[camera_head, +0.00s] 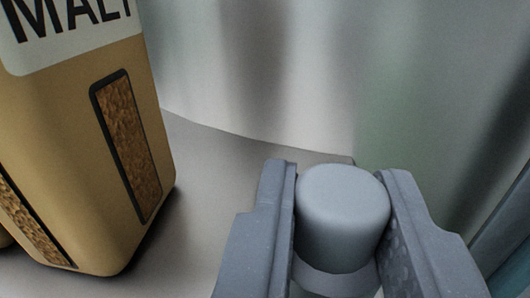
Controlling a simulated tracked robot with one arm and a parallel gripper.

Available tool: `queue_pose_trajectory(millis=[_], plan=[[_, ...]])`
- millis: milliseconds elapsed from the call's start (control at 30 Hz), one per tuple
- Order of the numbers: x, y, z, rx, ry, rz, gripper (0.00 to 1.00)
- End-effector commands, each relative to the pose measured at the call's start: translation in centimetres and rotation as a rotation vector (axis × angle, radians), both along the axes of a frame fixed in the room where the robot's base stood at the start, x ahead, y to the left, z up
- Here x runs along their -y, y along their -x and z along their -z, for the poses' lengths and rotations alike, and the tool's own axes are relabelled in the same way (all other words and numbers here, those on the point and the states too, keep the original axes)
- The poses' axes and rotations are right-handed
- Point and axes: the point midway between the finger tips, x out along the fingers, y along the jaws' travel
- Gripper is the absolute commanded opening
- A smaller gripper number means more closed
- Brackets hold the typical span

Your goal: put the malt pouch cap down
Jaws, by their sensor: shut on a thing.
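My gripper (336,192) is in the lower right of the head camera view. Its two grey fingers are shut on a pale grey, rounded cylindrical piece, the malt pouch cap (343,205). The lower part of the cap is partly hidden between the fingers. The tan malt pouch (78,165) stands upright at the left, apart from the gripper. Its label reads MALT, cut off by the top edge, and dark-framed windows show brown grain. The top of the pouch is out of view.
A grey surface (205,185) lies under the pouch, and its bare part stretches between pouch and gripper. A smooth, blurred pale grey wall or panel (290,70) rises behind it. A bluish edge (505,240) shows at the far right.

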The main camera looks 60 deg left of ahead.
Motion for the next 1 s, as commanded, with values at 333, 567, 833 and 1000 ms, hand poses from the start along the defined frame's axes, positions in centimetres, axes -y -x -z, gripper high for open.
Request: queue_pose_trajectory(millis=[333, 567, 833, 1000], plan=[[-4.0, -1.6, 0.5, 0.001, 0.000, 0.000, 0.00], [-3.9, -1.6, 2.9, -0.002, 0.001, 0.002, 0.00], [-3.9, -1.6, 3.8, 0.002, -0.001, 0.002, 0.00], [-3.8, -1.6, 4.0, 0.001, 0.000, 0.002, 0.00]])
